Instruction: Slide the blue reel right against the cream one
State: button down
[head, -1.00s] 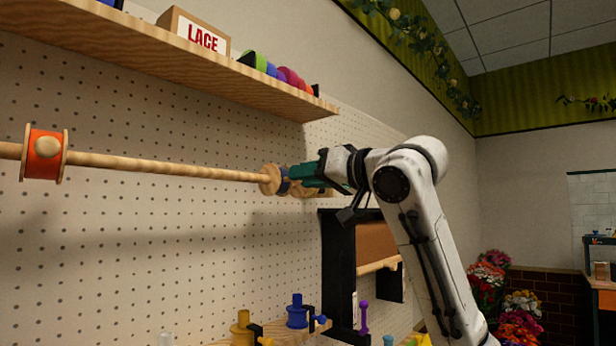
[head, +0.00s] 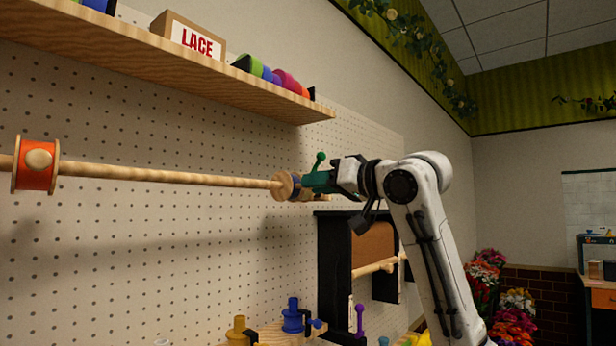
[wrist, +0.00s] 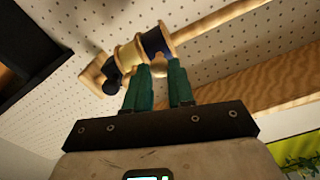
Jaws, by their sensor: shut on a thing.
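The blue reel (wrist: 154,42) is on a wooden rod (head: 170,176), with pale wooden flanges. It also shows partly behind my fingers in the head view (head: 296,187). In the head view my gripper hides the cream reel.
An orange reel (head: 37,172) is far left on the rod. A wooden shelf (head: 160,62) with a LACE box (head: 190,38) is above. A black frame (head: 332,265) stands below my gripper. The mid-rod is clear.

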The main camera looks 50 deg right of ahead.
jog(key=c, duration=1)
grip_release()
jog(key=shift+o, duration=0.2)
jog(key=shift+d, duration=0.1)
jog(key=shift+s, duration=0.1)
